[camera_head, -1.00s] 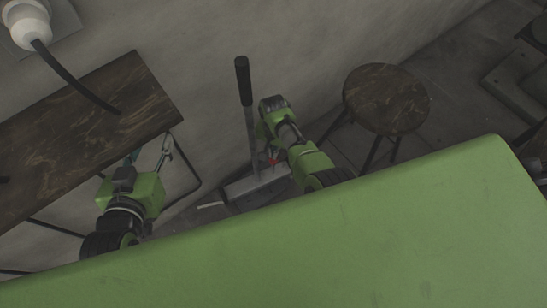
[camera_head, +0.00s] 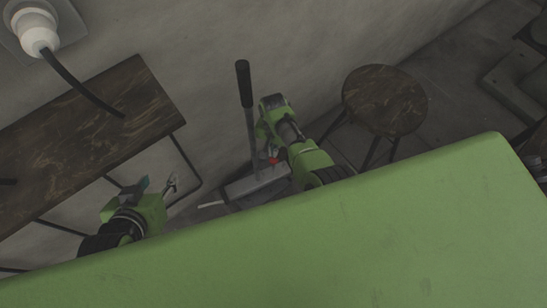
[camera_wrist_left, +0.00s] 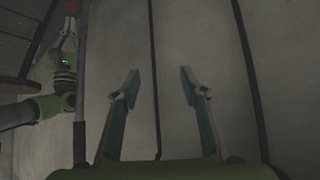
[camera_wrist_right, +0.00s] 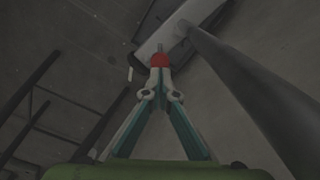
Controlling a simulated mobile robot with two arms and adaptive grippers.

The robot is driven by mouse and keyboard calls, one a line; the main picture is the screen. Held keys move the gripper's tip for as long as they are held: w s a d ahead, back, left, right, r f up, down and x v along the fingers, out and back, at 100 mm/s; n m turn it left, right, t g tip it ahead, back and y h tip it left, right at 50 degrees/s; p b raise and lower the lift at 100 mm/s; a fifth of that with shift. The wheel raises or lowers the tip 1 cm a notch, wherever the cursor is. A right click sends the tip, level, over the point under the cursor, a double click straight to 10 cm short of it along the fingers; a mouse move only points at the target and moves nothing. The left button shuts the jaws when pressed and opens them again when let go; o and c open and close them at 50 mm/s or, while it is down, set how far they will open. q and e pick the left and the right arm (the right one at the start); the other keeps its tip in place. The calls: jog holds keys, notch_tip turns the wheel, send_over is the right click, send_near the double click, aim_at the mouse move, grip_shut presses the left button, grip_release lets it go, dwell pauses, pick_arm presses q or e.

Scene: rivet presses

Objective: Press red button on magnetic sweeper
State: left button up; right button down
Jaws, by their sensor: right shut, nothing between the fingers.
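The magnetic sweeper stands on the floor by the wall, its black-gripped handle (camera_head: 244,85) rising and its grey base (camera_head: 258,185) low down. Its red button (camera_head: 273,161) shows beside my right arm. In the right wrist view the red button (camera_wrist_right: 159,60) lies directly beyond the shut, empty fingertips of my right gripper (camera_wrist_right: 159,88); I cannot tell whether they touch. The sweeper's pole (camera_wrist_right: 255,85) runs close on the right. My left gripper (camera_wrist_left: 158,82) is open and empty, with its fingers apart. In the head view it is left of the sweeper, clear of it.
A dark wooden table (camera_head: 95,125) is at the left, and a round wooden stool (camera_head: 385,98) stands right of the sweeper. A white plug with a black cable (camera_head: 38,35) is on the wall. A green surface (camera_head: 330,235) fills the lower part of the head view.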

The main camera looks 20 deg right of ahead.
jog(key=shift+r+p, duration=0.55)
pick_arm(q)
jog(key=s+a+f+g, duration=0.1)
jog(key=s+f+g, duration=0.1)
jog(key=s, duration=0.3)
jog(key=s+a+f+g+y+p, duration=0.1)
jog(key=s+a+f+g, duration=0.1)
jog(key=s, duration=0.4)
jog(key=shift+a+f+g, duration=0.15)
jog(key=shift+a+g, duration=0.1)
jog(key=shift+g, duration=0.45)
pick_arm(e)
jog(key=shift+r, duration=0.5)
